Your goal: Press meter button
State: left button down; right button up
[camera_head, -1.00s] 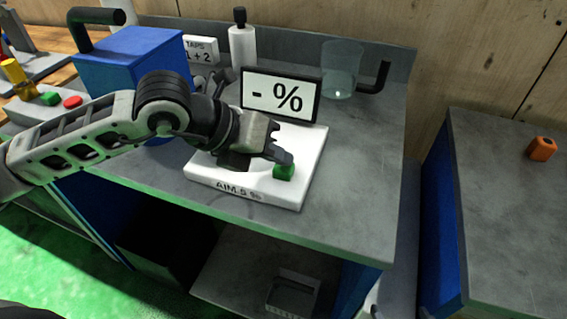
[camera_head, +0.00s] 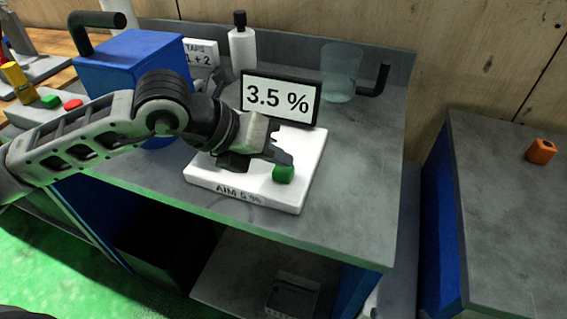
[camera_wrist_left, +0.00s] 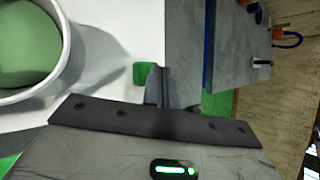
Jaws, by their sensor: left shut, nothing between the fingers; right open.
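The white meter (camera_head: 303,190) sits on the grey bench, marked "AIM 5 %" on its front. Its black-framed display (camera_head: 281,98) reads "3.5 %". The green button (camera_head: 284,173) is at the right front of the meter's top. My left gripper (camera_head: 283,158) is shut and empty, its fingertips right at the button; I cannot tell whether they touch it. In the left wrist view the green button (camera_wrist_left: 147,74) shows just beside the shut fingertips (camera_wrist_left: 156,72). A white cup with green contents (camera_wrist_left: 62,60) is left of it there. My right gripper is not in view.
A blue box (camera_head: 135,70) with a black handle stands left of the meter. A white bottle (camera_head: 242,45), a "TAPS 1 + 2" sign (camera_head: 201,52) and a clear beaker (camera_head: 341,75) stand behind. The bench is clear right of the meter. An orange object (camera_head: 541,151) is on another bench.

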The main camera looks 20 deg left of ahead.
aim_at(277, 170)
pick_arm(q)
jog(key=shift+r, duration=0.5)
jog(key=shift+r+p, duration=1.65)
jog(key=shift+r, duration=0.85)
